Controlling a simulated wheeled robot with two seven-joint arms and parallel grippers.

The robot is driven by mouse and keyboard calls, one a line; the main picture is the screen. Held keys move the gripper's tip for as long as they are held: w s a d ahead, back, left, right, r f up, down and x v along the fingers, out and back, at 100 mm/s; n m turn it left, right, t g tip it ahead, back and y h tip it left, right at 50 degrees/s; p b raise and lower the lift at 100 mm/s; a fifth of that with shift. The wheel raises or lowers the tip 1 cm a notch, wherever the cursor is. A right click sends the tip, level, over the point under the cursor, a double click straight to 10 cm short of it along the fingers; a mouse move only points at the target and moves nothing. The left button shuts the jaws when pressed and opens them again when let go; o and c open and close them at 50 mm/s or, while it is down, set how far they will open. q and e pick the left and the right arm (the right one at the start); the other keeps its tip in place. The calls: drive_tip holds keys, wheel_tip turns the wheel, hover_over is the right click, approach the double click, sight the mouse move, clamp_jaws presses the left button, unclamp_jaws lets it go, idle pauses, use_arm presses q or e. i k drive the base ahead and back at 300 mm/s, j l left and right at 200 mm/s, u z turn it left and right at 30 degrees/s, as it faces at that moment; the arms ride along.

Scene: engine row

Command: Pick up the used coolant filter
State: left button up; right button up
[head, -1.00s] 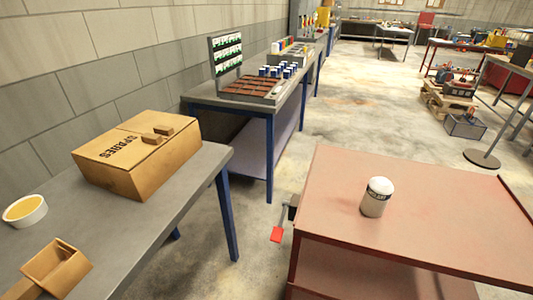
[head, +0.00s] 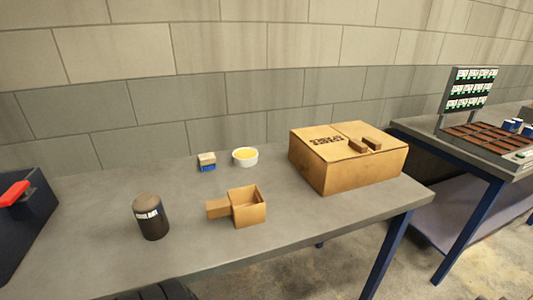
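A dark cylindrical canister (head: 151,216) with a brownish top and a pale label stands upright on the grey table, left of centre in the head view. It looks like the used coolant filter; its label is too small to read. Nothing touches it. Neither of my grippers can be made out in the head view. A dark shape at the bottom edge is cut off, and I cannot tell what it is.
Right of the canister are an open cardboard box (head: 249,208), a small blue-and-tan block (head: 207,162), a white bowl with yellow contents (head: 245,157) and a closed SPARES box (head: 340,165). A dark case (head: 25,225) stands at left. Bare tabletop lies around the canister.

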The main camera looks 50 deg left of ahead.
sight(148, 208)
drive_tip(key=u, duration=2.6)
